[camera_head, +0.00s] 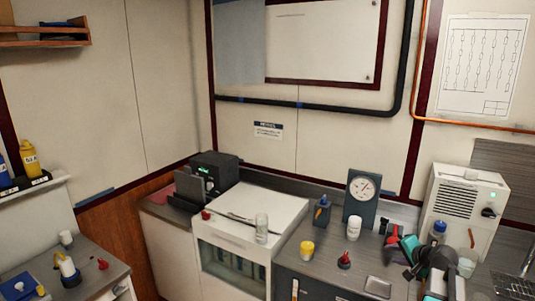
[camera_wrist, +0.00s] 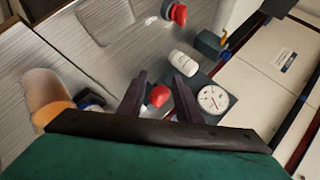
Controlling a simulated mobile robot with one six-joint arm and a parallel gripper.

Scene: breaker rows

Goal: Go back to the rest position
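In the wrist view, my gripper (camera_wrist: 159,90) has its two dark fingers apart, with a clear gap between them. A red object (camera_wrist: 158,95) shows in the gap, apparently beyond the fingers near the gauge; I see no contact with it. In the head view, my dark and teal arm end (camera_head: 436,262) is over the right part of the counter, close to a blue-capped bottle (camera_head: 438,229). The fingertips are hard to make out there. No rest position is marked in either view.
A sink (camera_head: 515,285) is at right.

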